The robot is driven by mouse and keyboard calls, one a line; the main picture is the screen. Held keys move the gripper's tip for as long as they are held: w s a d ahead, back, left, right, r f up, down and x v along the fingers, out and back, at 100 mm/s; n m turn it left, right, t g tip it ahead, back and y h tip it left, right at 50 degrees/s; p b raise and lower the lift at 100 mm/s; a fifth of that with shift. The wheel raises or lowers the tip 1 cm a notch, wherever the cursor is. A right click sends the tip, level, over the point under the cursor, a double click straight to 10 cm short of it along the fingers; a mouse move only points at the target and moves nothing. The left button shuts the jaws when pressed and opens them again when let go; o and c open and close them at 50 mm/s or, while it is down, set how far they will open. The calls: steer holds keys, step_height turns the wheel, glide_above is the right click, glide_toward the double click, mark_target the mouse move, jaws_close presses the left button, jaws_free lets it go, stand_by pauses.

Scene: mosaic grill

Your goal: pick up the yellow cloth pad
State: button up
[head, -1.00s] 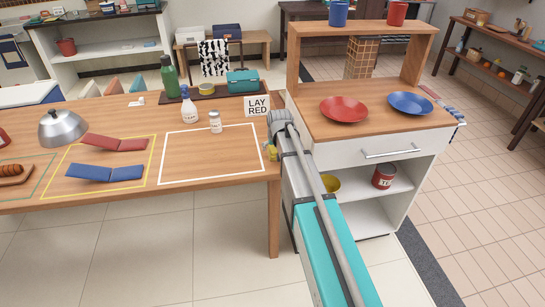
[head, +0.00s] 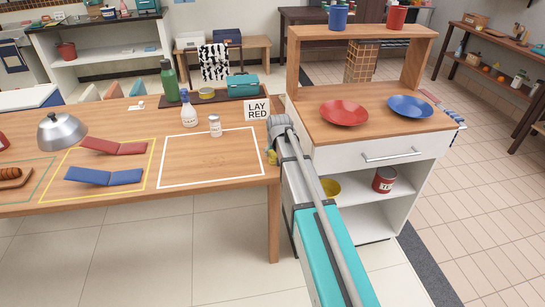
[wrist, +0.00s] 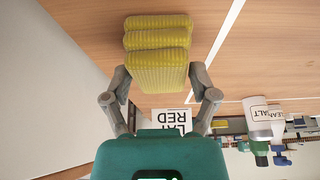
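The yellow cloth pad (wrist: 158,55) is a thick, folded, waffle-textured pad. In the wrist view it fills the space between the two fingers of my gripper (wrist: 160,80), which press against its sides. In the head view only a small yellow bit of the pad (head: 272,157) shows beside my gripper (head: 277,145), at the right end of the wooden table. My arm hides the rest of it there.
The wooden table (head: 225,165) holds a white-outlined area, a salt shaker (head: 215,126), a white bottle (head: 188,108) and a "LAY RED" sign (head: 257,108). Blue (head: 104,176) and red (head: 114,146) folded cloths lie left. A cabinet with plates (head: 345,112) stands right.

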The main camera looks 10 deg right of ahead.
mark_target(274, 151)
steer(key=c, duration=0.4)
steer(key=shift+r, duration=0.15)
step_height(274, 151, up, 10)
steer(key=p, duration=1)
stand_by(0.5)
steer(key=o, duration=0.4)
steer(key=c, duration=0.4)
